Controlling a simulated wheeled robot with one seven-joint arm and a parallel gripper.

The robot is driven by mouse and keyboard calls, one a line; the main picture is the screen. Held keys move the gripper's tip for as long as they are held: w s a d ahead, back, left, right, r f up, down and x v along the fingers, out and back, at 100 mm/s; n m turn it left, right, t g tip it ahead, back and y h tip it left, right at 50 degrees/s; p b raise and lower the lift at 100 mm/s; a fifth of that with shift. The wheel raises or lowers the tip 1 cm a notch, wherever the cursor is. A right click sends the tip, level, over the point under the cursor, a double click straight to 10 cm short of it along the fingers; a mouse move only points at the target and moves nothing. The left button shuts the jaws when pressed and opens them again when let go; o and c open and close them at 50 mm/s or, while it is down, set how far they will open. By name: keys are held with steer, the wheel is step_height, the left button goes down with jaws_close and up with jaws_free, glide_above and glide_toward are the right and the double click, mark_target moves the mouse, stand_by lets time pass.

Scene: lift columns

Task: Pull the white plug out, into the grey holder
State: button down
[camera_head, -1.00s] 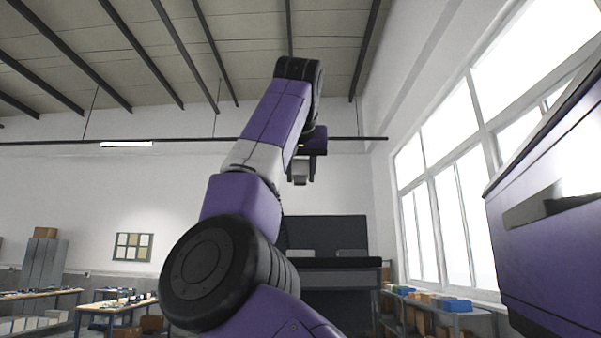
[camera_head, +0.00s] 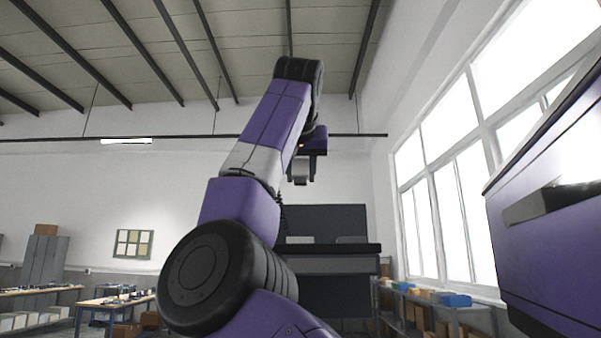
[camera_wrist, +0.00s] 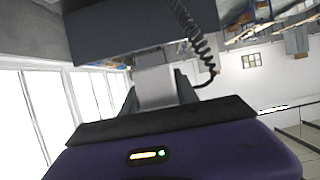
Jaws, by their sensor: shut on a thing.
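My gripper (camera_wrist: 158,95) is shut on the white plug (camera_wrist: 155,86) in the wrist view, with a dark finger on each side of it. The plug's far end is close to the lower edge of a dark grey block (camera_wrist: 130,30); I cannot tell whether it sits in it or is apart. A coiled black cable (camera_wrist: 190,32) loops down right of the plug. I cannot make out the grey holder for sure.
A black ledge (camera_head: 330,250) with light pieces (camera_head: 352,239) on it runs below the dark panel. A purple cabinet-like body (camera_head: 555,210) fills the right edge. Low shelves (camera_head: 440,305) stand by the windows, and work tables (camera_head: 110,303) at the left.

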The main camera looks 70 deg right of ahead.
steer(key=shift+f+b, duration=2.85)
steer(key=shift+f, duration=1.05)
steer(key=shift+s+d+b, duration=0.1)
steer(key=shift+s+d, duration=0.55)
steer(key=shift+s, duration=0.95)
steer(key=shift+s+d+b, duration=0.15)
steer(key=shift+s+d, duration=0.55)
steer(key=shift+s, duration=0.95)
steer(key=shift+s+d+b, duration=0.1)
steer(key=shift+s+d, duration=0.55)
steer(key=shift+s, duration=0.95)
steer(key=shift+f, duration=0.2)
